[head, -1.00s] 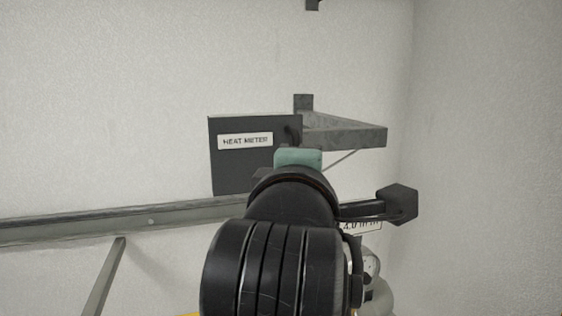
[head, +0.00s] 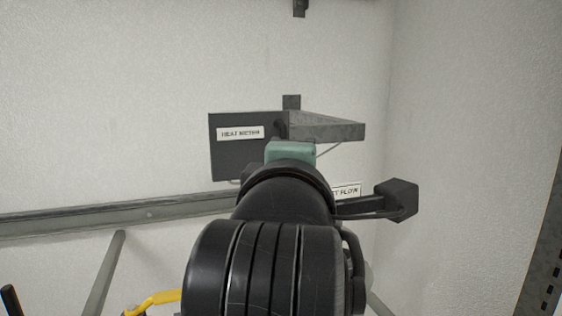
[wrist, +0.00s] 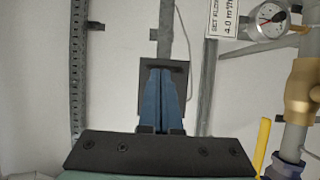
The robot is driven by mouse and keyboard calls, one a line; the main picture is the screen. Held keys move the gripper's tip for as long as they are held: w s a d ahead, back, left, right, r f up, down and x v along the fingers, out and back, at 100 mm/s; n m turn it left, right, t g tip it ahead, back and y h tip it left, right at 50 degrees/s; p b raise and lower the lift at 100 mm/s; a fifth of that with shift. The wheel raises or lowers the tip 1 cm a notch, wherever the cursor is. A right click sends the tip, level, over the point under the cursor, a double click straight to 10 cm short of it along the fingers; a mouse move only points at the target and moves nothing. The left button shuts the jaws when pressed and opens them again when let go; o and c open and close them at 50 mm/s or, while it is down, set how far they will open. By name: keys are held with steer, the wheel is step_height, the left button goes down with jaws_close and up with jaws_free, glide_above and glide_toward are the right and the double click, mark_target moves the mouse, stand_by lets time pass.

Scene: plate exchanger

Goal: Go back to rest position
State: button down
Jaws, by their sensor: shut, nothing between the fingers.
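My gripper (wrist: 161,75) shows in the wrist view as two blue fingers pressed together, with nothing between them. They point toward the white wall, in front of a dark plate or box (wrist: 148,88). In the head view my arm fills the lower middle and hides the fingers. Only a teal part of my wrist shows beyond it, in front of the lower right of the dark heat meter box (head: 230,160). I cannot tell whether the fingers touch anything.
A grey bracket (head: 335,131) juts beside the box, and a rail (head: 110,216) runs along the wall. A yellow handle (head: 160,299) is at the lower left. A perforated upright (head: 541,270) stands at right. The wrist view shows a gauge (wrist: 267,19) and brass fitting (wrist: 302,90).

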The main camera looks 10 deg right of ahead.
steer(key=s+d+b, duration=0.2)
steer(key=s+d, duration=0.1)
steer(key=s, duration=0.2)
steer(key=s+a+m+t+y+b, duration=0.5)
steer(key=a+m+t, duration=0.5)
steer(key=m, duration=0.4)
steer(key=shift+s+a+f+m+b, duration=0.15)
steer(key=shift+s+a+m+b, duration=0.15)
steer(key=shift+s+a+b, duration=0.55)
steer(key=shift+d+b, duration=0.25)
steer(key=shift+b, duration=0.05)
